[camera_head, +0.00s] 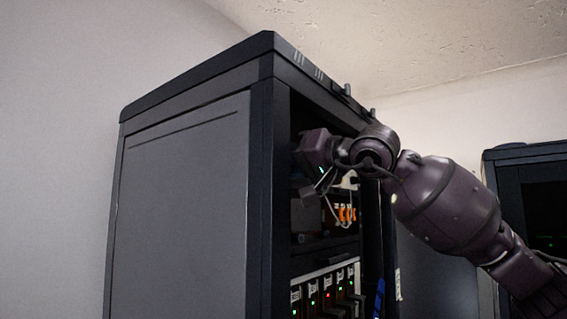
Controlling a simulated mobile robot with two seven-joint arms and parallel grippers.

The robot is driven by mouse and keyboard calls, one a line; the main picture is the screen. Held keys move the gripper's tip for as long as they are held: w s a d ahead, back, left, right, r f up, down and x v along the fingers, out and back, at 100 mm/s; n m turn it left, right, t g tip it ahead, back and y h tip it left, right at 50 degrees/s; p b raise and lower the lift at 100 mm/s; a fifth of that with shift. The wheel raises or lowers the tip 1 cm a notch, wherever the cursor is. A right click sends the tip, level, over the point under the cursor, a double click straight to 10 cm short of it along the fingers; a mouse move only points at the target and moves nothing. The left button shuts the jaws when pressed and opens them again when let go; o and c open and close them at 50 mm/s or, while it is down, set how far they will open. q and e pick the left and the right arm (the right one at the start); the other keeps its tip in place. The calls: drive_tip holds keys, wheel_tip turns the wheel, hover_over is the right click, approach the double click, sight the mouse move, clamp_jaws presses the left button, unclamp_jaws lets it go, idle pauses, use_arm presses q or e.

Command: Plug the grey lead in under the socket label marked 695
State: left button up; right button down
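My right arm reaches in from the right, and its gripper (318,188) is inside the open front of a tall dark rack (185,200). The gripper is seen from the side and is small and dark, so I cannot tell whether its fingers are open or shut, or whether they hold anything. A thin pale line, possibly a lead (331,212), hangs just below and right of the fingers. Several orange connectors (346,213) sit right of it inside the rack. No label reading 695 can be made out. My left gripper is not in view.
Lower in the rack is a row of units (312,292) with green and red lights. A blue item (379,298) is at the rack's right edge. The rack's front post (262,200) borders the opening on the left. Another dark cabinet (530,180) stands at the far right.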

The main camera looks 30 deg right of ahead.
drive_tip(key=shift+n, duration=0.4)
drive_tip(key=shift+n, duration=1)
drive_tip(key=shift+n, duration=0.9)
